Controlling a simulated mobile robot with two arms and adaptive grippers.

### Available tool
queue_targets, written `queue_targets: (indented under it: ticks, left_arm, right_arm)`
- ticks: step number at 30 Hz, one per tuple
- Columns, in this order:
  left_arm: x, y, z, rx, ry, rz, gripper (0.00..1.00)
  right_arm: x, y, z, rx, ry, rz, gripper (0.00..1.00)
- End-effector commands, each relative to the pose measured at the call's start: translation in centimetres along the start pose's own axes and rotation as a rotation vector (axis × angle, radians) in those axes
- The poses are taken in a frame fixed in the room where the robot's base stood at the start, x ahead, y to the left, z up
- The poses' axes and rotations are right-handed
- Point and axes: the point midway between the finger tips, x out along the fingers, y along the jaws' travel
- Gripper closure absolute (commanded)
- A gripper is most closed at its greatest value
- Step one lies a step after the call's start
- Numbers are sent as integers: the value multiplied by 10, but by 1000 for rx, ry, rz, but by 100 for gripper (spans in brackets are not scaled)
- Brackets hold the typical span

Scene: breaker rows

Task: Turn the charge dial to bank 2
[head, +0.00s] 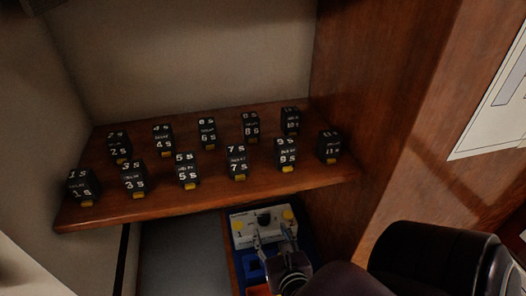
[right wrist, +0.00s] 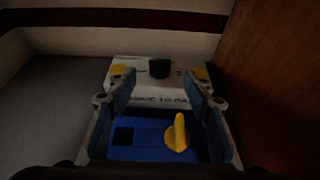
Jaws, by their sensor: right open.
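A white box (head: 247,239) with a black knob (head: 264,220) and yellow parts stands low, below the shelf. Numbers are on its face, too small to read surely. The box (right wrist: 150,90) and its black knob (right wrist: 159,67) also show in the right wrist view. A yellow dial-like knob (right wrist: 179,135) stands upright on a blue tray (right wrist: 150,143) in front of it. I cannot tell which knob is the charge dial. My right gripper (head: 275,238) is open and empty over the tray, with its fingers (right wrist: 160,97) apart in front of the box. My left gripper is not in view.
A wooden shelf (head: 220,191) above holds several black numbered blocks (head: 188,170) with yellow bases. A wooden wall (head: 350,100) stands close on the right. A grey surface (head: 180,255) left of the tray is clear.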

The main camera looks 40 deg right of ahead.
Motion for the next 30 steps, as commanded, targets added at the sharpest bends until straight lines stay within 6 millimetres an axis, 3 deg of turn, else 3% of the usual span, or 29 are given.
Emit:
queue_targets:
  ticks: [6, 9, 13, 20, 24, 30]
  left_arm:
    - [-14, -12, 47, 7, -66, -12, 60]
    - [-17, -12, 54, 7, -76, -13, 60]
    - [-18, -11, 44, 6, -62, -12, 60]
    - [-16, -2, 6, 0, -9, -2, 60]
    - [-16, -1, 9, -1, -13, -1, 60]
    - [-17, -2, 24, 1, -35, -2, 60]
  right_arm:
    - [36, 0, 4, 0, -5, -1, 54]
    - [50, 0, 3, 0, -3, -2, 54]
    - [63, 0, 2, 0, -2, -2, 54]
    - [69, 0, 1, 2, 0, 0, 54]
    - [69, 0, 1, 2, 0, 0, 54]
    - [69, 0, 1, 2, 0, 0, 76]
